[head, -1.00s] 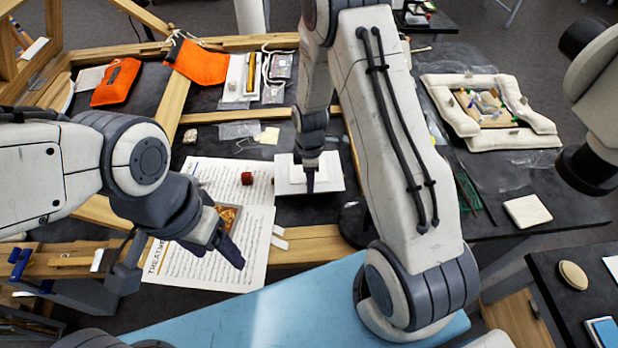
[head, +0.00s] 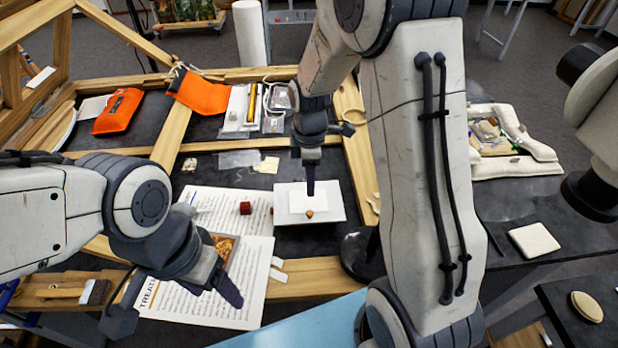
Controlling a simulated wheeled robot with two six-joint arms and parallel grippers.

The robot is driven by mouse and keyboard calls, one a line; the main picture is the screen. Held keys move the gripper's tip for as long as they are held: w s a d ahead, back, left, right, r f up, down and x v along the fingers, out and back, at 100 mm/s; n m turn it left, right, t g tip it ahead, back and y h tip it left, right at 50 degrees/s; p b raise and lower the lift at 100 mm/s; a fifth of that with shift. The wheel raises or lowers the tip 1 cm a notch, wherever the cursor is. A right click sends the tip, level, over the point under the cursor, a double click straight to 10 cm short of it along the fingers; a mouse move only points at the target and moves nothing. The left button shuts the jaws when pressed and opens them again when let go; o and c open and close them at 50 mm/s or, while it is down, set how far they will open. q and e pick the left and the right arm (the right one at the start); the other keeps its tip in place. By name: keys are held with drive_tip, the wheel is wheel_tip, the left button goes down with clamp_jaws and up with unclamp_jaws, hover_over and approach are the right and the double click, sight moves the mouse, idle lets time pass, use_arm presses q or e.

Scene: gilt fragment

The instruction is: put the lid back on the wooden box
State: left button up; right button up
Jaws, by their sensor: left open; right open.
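A small open wooden box (head: 226,243) with gold-orange contents sits on the printed sheet, partly covered by my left gripper. My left gripper (head: 176,306) is open over the sheet, its fingers wide apart, just on the near side of the box. I cannot make out a lid with certainty. A small tan knob-like piece (head: 309,213) lies at the near edge of a white pad on a white tray (head: 335,214). My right gripper (head: 310,192) points down over that pad, just beyond the tan piece. Its fingers are seen edge-on and hold nothing visible.
Orange pouches (head: 118,111) lie at the back left. Wooden beams (head: 315,274) frame the dark table. A padded ring (head: 515,160) and a pale block (head: 534,240) lie at right.

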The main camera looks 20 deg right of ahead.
drive_tip(key=s+a+r+m, duration=0.3)
drive_tip(key=s+a+r, duration=0.4)
drive_tip(key=s+a, duration=0.25)
drive_tip(key=s+a+r+m, duration=0.1)
drive_tip(key=s+a+m, duration=0.1)
drive_tip(key=s, duration=0.5)
drive_tip(key=s+a+r+m+y, duration=0.1)
drive_tip(key=s+a+m, duration=0.1)
drive_tip(key=s, duration=0.5)
drive_tip(key=shift+s+a+r+m, duration=0.15)
drive_tip(key=shift+a+r+m, duration=0.05)
drive_tip(key=shift+a+m, duration=0.15)
wheel_tip(320, 180, down, 4)
drive_tip(key=b, duration=0.4)
